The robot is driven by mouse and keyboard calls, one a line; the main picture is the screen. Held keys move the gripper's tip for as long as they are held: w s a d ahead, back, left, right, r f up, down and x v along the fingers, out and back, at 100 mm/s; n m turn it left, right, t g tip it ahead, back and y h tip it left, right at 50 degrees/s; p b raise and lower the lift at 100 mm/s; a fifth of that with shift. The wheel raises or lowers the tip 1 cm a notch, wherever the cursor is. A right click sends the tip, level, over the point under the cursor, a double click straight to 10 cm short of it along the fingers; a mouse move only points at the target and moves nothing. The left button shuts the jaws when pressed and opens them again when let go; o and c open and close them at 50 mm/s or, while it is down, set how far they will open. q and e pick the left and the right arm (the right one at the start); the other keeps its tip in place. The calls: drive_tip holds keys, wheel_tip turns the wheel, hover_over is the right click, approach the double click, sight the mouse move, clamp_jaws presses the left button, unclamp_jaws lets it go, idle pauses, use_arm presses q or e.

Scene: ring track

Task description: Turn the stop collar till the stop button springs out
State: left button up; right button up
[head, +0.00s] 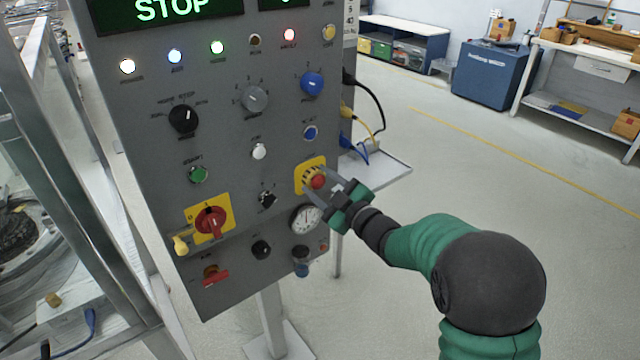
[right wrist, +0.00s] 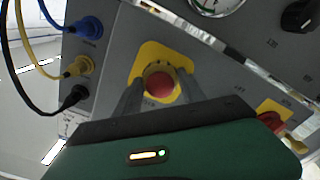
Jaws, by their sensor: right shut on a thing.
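The stop button (head: 318,182) is a red round head in a yellow collar (head: 309,174) on a yellow plate, at the lower right of the grey panel. In the right wrist view the red button (right wrist: 160,86) sits inside the yellow collar (right wrist: 149,70) on its yellow plate (right wrist: 151,52). My right gripper (head: 322,183) reaches in from the right, its fingers on either side of the collar and shut on it. The fingers cover parts of the collar's sides. My left gripper is in neither view.
A round gauge (head: 306,218) sits just below the button. A red rotary switch on a yellow plate (head: 211,221) is to the left. Cables (head: 366,118) plug into the panel's right side above a small shelf (head: 376,172). The display (head: 170,10) reads STOP. Open floor lies right.

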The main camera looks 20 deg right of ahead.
drive_tip(key=shift+f+m, duration=0.25)
drive_tip(key=shift+m, duration=0.05)
drive_tip(key=m+p, duration=0.3)
drive_tip(key=m, duration=0.1)
drive_tip(key=shift+s, duration=0.1)
drive_tip(key=m+p, duration=0.1)
drive_tip(key=m, duration=0.1)
drive_tip(key=m+p, duration=0.1)
drive_tip(key=m, duration=0.1)
drive_tip(key=shift+f+m+p, duration=0.2)
drive_tip(key=shift+m+p, duration=0.1)
drive_tip(key=shift+p, duration=0.1)
idle(0.3)
drive_tip(key=o, duration=1.4)
drive_tip(key=shift+r, duration=0.2)
